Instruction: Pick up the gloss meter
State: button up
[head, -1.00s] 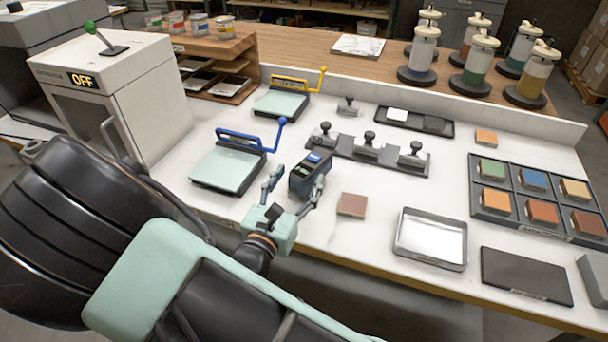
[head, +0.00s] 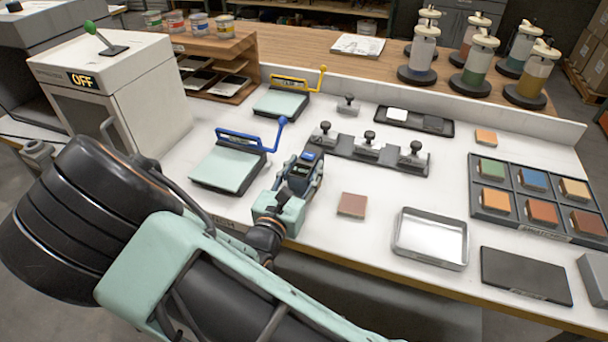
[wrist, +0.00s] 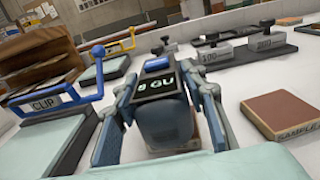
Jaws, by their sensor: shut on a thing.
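The gloss meter (head: 301,170) is a small dark box with a blue button and a lit display on top. It stands near the middle of the white bench in the head view, right of the blue-handled clip board. In the wrist view the gloss meter (wrist: 162,108) sits upright between the two fingers, its display facing the camera. My gripper (head: 296,180) is shut on it, with one finger along each side; the gripper also shows in the wrist view (wrist: 162,120). The meter's underside is hidden, so I cannot tell whether it touches the bench.
A blue-handled clip board (head: 228,168) lies close on the left. A rack of black-knobbed weights (head: 368,150) stands just behind. A brown sample tile (head: 352,205) and a metal tray (head: 430,238) lie to the right. A white oven-like box (head: 110,95) stands at the left.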

aim_at(304, 165)
grip_shut()
jog(key=shift+r, duration=0.15)
jog(key=shift+r, duration=0.45)
notch_tip(304, 165, up, 2)
jog(key=shift+r+p, duration=0.15)
jog(key=shift+p, duration=0.2)
jog(key=s+r, duration=0.2)
jog(key=s+r+p, duration=0.1)
jog(key=s+r, duration=0.1)
jog(key=r, duration=0.1)
jog(key=shift+s+a+r, duration=0.2)
jog(key=shift+s+r, duration=0.1)
jog(key=shift+s, duration=0.1)
jog(key=s+r+p, duration=0.4)
jog(key=s+p, duration=0.2)
jog(key=s, duration=0.3)
jog(key=shift+a+p, duration=0.25)
jog(key=shift+p, duration=0.05)
